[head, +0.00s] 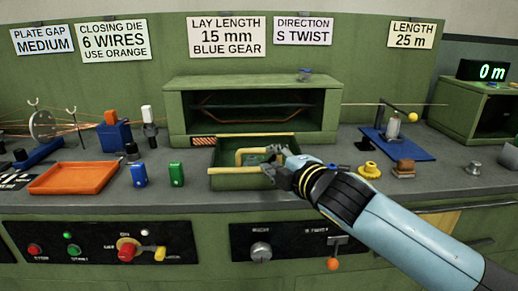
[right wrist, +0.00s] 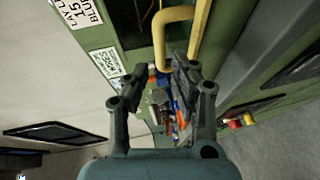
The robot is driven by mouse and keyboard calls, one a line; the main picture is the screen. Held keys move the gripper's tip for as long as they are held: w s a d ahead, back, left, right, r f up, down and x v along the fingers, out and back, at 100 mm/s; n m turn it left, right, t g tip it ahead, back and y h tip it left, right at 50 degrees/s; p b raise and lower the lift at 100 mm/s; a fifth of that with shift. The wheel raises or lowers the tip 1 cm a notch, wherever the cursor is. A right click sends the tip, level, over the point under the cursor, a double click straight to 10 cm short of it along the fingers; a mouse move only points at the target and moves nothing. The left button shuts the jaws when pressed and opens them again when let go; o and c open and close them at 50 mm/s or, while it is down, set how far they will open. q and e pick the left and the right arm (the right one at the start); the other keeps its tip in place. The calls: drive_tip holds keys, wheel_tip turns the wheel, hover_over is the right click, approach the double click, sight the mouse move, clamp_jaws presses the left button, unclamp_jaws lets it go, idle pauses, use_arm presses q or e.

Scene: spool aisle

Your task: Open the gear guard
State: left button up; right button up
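The gear guard is a green panel (head: 253,181) with a yellow bar handle (head: 250,153). It is swung down at the front of a green housing (head: 176,110), whose dark interior with shafts is exposed. My right gripper (head: 275,163) is at the right end of the handle. In the right wrist view its two fingers (right wrist: 155,82) are apart with nothing between them, and the yellow handle (right wrist: 163,40) is just beyond the fingertips. I cannot tell whether a finger touches it. My left gripper is in neither view.
An orange tray (head: 72,178) and blue (head: 139,175) and green (head: 176,174) blocks stand on the bench to the left. Yellow (head: 370,170) and brown (head: 404,169) parts stand right of my gripper. A control panel with knobs (head: 261,251) is on the bench front.

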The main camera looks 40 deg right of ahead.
sight(260, 152)
drive_tip(key=x, duration=0.7)
drive_tip(key=shift+w+f, duration=0.1)
drive_tip(key=shift+w, duration=0.25)
clamp_jaws()
